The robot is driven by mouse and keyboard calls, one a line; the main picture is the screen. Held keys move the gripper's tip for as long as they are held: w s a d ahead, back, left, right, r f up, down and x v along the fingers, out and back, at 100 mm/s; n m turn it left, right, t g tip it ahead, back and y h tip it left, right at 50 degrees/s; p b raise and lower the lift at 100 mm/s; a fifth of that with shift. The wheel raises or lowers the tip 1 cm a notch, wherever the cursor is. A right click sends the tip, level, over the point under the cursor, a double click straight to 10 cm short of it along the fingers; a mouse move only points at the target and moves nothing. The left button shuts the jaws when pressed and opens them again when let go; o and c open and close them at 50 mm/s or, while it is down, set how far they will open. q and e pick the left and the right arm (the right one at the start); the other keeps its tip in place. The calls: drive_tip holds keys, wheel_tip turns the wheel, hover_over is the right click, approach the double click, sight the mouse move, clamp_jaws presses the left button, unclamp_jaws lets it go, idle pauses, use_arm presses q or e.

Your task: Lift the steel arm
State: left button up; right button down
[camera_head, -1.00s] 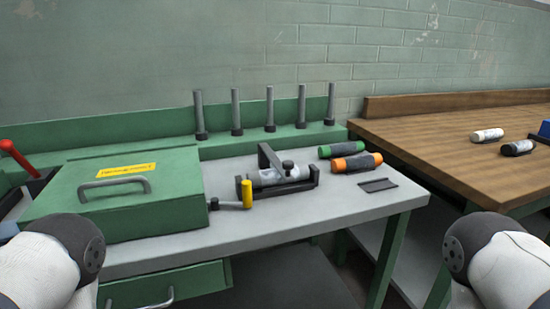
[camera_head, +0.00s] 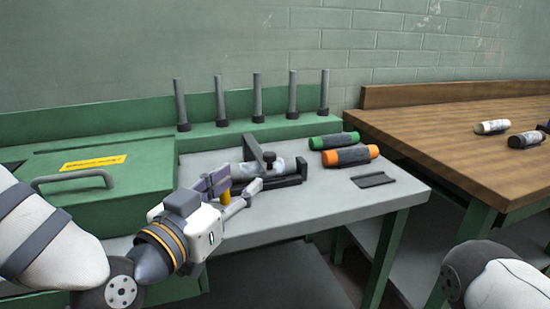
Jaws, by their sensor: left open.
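The steel arm (camera_head: 253,151) is a flat grey bar standing tilted on a dark holder (camera_head: 292,181) on the grey-topped green bench. A pale roll (camera_head: 245,170) lies in the holder beneath it, and a dark knob (camera_head: 269,157) sits beside the bar. My left gripper (camera_head: 236,186) is open just in front of the holder's left end, below the steel arm. A yellow handle (camera_head: 225,190) shows between its fingers, partly hidden; I cannot tell if they touch it. My right gripper is out of view; only part of my right arm shows at lower right.
A green lidded box (camera_head: 135,190) stands on the left of the bench. Several upright grey pegs (camera_head: 257,98) line the back ledge. Green (camera_head: 334,141) and orange-ended (camera_head: 350,156) rolls and a dark flat piece (camera_head: 373,180) lie right of the holder. A wooden table (camera_head: 450,130) is at right.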

sight(267, 158)
use_arm(q)
drive_tip(key=b+x, duration=0.1)
drive_tip(key=x, duration=0.9)
drive_tip(key=shift+w+d+r, duration=0.1)
drive_tip(key=shift+w, duration=0.1)
clamp_jaws()
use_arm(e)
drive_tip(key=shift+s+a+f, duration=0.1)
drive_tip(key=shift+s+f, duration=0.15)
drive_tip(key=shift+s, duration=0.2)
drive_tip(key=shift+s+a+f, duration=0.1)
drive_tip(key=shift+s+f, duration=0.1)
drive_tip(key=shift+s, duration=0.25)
